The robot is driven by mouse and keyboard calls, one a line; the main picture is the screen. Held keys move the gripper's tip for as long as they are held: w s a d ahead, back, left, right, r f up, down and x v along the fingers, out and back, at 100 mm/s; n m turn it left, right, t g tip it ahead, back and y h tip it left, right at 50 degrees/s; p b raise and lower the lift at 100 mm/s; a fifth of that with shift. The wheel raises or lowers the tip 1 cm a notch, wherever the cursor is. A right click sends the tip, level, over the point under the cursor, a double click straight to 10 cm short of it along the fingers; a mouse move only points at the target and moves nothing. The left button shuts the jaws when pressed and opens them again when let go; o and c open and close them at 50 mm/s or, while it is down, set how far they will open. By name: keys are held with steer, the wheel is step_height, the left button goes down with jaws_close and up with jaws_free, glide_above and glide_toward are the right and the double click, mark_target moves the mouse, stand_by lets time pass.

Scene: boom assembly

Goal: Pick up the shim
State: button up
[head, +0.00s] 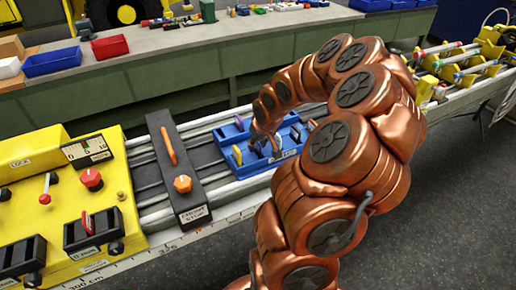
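A blue tray (228,134) sits on the pale rails of the bench. My gripper (268,146) points down into the middle of the tray, between the left and right pieces. Its fingers are small and partly hidden by my copper arm, so its opening and any contact are unclear.
Left of the tray, a dark block with an orange handle and knob (182,184) spans the rails. A yellow control panel (110,183) with levers stands further left. Behind is a grey workbench (200,37) with blue and red bins. Dark floor lies at right.

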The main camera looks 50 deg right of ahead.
steer(key=c, duration=0.6)
jaws_close()
steer(key=shift+r, duration=0.1)
